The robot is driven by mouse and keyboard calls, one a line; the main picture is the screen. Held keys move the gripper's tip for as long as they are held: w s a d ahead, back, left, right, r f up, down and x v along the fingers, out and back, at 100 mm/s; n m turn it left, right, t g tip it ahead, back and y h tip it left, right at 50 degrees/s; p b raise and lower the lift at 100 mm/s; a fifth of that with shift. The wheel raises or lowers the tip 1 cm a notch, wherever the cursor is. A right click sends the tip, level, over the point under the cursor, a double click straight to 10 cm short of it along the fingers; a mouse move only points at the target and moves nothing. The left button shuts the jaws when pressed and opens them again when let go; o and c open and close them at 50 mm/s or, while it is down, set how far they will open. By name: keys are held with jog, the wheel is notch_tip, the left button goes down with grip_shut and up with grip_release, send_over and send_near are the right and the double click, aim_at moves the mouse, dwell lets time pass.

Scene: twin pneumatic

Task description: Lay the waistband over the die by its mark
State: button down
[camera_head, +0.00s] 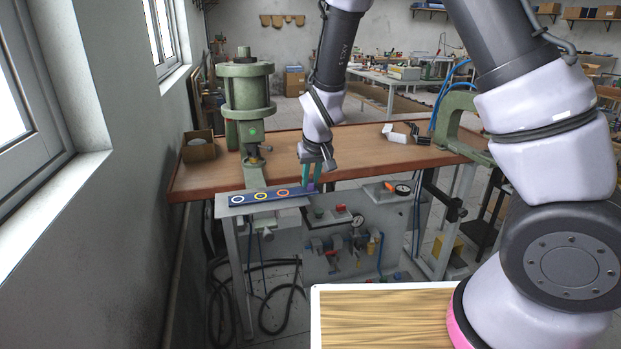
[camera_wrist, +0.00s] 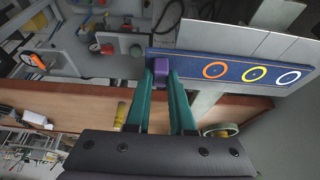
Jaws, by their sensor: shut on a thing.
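The waistband (camera_head: 258,197) is a dark blue strip with a white, a yellow and an orange ring along it. It extends over the grey ledge at the press, and the wrist view also shows it (camera_wrist: 195,66). My gripper (camera_head: 311,184) is at the strip's right end in the head view. In the wrist view its teal fingers (camera_wrist: 162,72) are shut on a purple block at that end of the waistband. I cannot clearly tell the die or its mark from the grey surfaces under the strip, nor whether the strip touches them.
A green pneumatic press (camera_head: 247,95) stands behind the strip's left part, with a second green frame (camera_head: 457,115) at the right. A cardboard box (camera_head: 198,147) sits at the wooden bench's (camera_head: 365,145) left end. A gauge and valve panel (camera_head: 335,255) is below.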

jog(key=c, duration=0.7)
grip_release()
jog(key=shift+f, duration=0.1)
jog(key=v, duration=1.1)
jog(key=s+d+r+m+y, duration=0.2)
jog(key=s+d+r+m, duration=0.2)
jog(key=d+r, duration=1)
jog(key=s+d+r+m+t, duration=0.1)
jog(key=s+d+r, duration=0.2)
jog(key=s+d, duration=0.2)
jog(key=s+d+r+m+t+h, duration=0.1)
jog(key=s+d+r+m, duration=0.1)
jog(key=s, duration=0.4)
jog(key=d+r, duration=0.1)
jog(key=d, duration=0.1)
jog(key=shift+s+d+t, duration=0.3)
jog(key=shift+d+t, duration=0.1)
